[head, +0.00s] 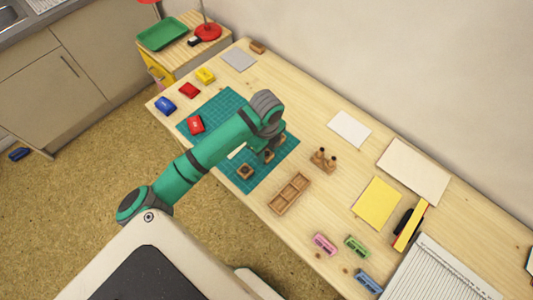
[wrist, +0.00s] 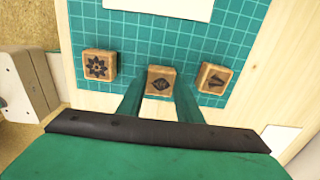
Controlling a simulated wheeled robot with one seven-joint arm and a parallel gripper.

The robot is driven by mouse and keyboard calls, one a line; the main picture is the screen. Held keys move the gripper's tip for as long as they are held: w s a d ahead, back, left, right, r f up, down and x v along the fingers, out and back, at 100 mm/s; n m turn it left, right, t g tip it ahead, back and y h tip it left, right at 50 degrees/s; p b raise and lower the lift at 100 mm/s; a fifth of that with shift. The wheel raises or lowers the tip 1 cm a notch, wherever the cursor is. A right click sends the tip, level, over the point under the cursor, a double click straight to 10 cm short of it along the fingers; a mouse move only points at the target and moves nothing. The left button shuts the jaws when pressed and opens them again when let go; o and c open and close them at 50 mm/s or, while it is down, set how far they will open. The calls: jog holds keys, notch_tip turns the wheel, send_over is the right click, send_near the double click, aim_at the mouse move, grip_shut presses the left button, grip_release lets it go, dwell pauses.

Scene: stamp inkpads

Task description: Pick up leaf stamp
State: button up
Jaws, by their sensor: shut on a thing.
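The leaf stamp (wrist: 161,80) is a small wooden block with a dark leaf-like mark on its top face, in the middle of a row of three in the wrist view. My gripper (wrist: 160,92) has one green finger on each side of it and is shut on it. Whether it is clear of the green cutting mat (wrist: 130,32) cannot be told. A flower-marked stamp (wrist: 99,64) stands to its left and a stamp with an angular mark (wrist: 214,78) to its right. In the head view, my arm partly hides the row.
In the head view, a wooden compartment tray (head: 290,193) lies right of the mat and a wooden holder (head: 323,160) stands beyond it. Red (head: 195,124), blue (head: 166,104) and yellow (head: 205,76) inkpads are at the left. A white sheet (head: 349,129) lies near the wall.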

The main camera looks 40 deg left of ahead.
jog(key=shift+r, duration=0.15)
jog(key=shift+r, duration=0.2)
notch_tip(320, 180, up, 2)
jog(key=shift+r, duration=0.1)
jog(key=s+d+r, duration=0.6)
jog(key=s+r, duration=0.4)
jog(key=s, duration=0.2)
jog(key=shift+s, duration=0.35)
